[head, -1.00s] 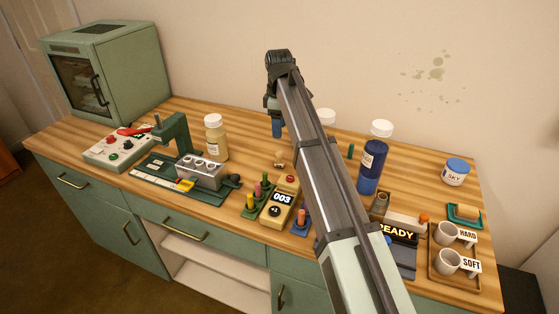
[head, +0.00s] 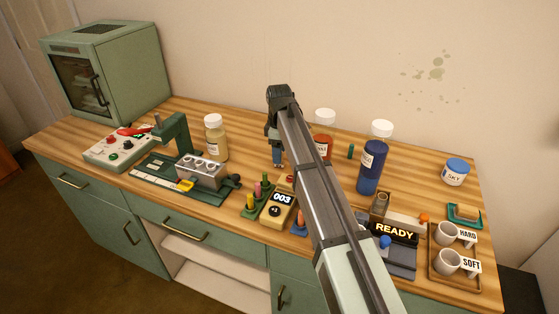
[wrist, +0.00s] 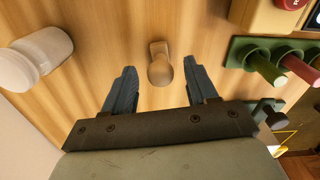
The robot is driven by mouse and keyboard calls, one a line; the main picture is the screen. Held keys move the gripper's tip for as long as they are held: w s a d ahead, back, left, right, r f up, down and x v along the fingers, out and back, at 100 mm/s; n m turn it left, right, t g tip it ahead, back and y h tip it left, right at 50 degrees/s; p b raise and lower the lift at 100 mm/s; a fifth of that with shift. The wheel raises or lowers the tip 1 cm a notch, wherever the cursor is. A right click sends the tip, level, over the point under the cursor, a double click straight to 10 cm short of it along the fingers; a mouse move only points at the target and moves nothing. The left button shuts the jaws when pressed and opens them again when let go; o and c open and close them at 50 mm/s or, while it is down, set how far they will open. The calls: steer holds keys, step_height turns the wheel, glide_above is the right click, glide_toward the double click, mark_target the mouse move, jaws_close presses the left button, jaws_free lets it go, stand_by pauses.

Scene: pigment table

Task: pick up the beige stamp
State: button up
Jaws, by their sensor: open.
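The beige stamp (wrist: 160,66) stands on the wood tabletop in the wrist view, its rounded knob seen from above. My gripper (wrist: 159,70) is open, with one dark finger on each side of the stamp and a visible gap to both. The fingertips reach about level with the knob in the picture; I cannot tell their height over the table. In the head view my gripper (head: 277,158) points down at the middle of the table, and it and the arm hide the stamp.
A green rack with colored pegs (wrist: 270,62) stands right of the gripper in the wrist view, a white-capped bottle (wrist: 38,57) to the left. In the head view, a counter (head: 278,208) is in front, a cream bottle (head: 216,143) left, red (head: 323,146) and blue (head: 371,165) bottles right.

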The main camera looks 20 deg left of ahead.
step_height(320, 180, down, 4)
steer(key=shift+r, duration=0.2)
jaws_close()
stand_by(0.4)
